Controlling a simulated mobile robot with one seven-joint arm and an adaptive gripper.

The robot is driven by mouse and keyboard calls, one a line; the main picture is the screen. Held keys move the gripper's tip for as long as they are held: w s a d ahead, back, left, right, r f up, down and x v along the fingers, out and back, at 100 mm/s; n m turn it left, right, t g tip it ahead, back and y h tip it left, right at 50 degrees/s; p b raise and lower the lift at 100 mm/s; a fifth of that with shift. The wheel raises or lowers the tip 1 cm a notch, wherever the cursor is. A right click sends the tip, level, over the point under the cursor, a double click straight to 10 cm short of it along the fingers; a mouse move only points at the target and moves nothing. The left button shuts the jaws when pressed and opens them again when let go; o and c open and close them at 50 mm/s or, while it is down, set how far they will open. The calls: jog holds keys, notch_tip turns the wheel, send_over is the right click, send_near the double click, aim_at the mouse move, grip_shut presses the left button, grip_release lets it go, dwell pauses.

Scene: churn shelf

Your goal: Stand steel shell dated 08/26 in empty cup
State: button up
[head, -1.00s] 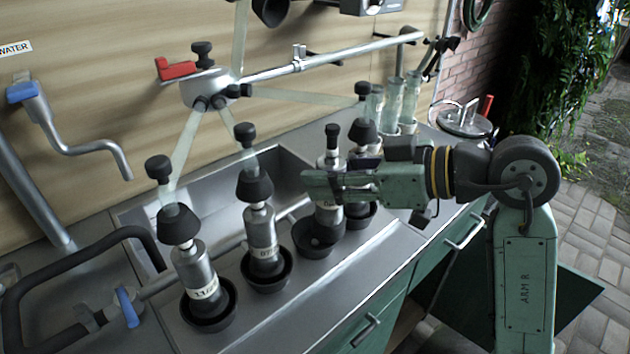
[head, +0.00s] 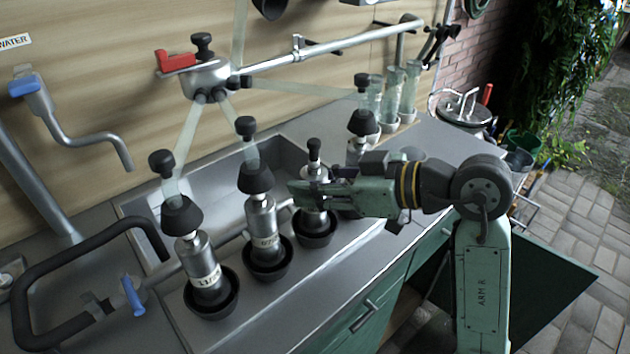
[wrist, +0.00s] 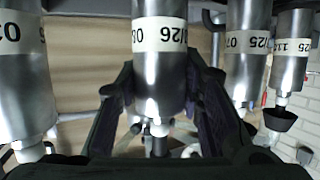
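The steel shell (head: 313,197) is a silver cylinder with a white date band and a black knob on top. In the wrist view the shell (wrist: 159,80) is between the two fingers, and its partly hidden band ends in /26. My gripper (head: 308,193) is shut on it from the right side, with the fingers against its sides. The shell stands about upright with its lower end in or just over the black third cup (head: 316,238). Whether its base touches the cup's floor is hidden.
Shells dated 11/25 (head: 205,272) and 07/25 (head: 262,228) stand in cups to the left, with black cones and clear hoses above. Another shell (head: 357,150) stands close behind my gripper. A sink (head: 210,185) lies behind the row. The counter front is clear.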

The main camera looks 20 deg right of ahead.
jog(key=o, duration=0.4)
jog(key=shift+o, duration=0.2)
jog(key=shift+r, duration=0.1)
jog(key=shift+r+p, duration=0.25)
jog(key=shift+p, duration=0.1)
jog(key=b+v, duration=0.3)
jog(key=v, duration=0.9)
jog(key=shift+b, duration=0.35)
jog(key=shift+f, duration=0.15)
